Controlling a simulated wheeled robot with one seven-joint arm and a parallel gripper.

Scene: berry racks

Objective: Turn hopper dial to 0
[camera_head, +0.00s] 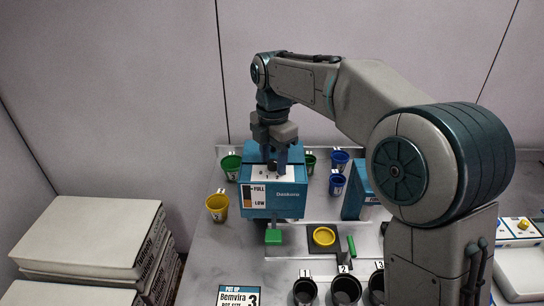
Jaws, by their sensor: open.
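The hopper is a blue box (290,199) with a FULL/LOW gauge on its front. A white panel (259,174) on its upper face bears the marks 1 and 2. My gripper (275,162) points straight down over this panel, its fingers open and close to it. The dial is hidden or too small to make out among the fingers, and I cannot tell which mark it points to. I cannot tell whether the fingers touch anything.
Green (231,165), yellow (217,207) and blue (340,160) cups stand around the hopper. A yellow disc (324,236) and a green block (274,236) lie in front. Several black pots (346,290) stand at the front.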

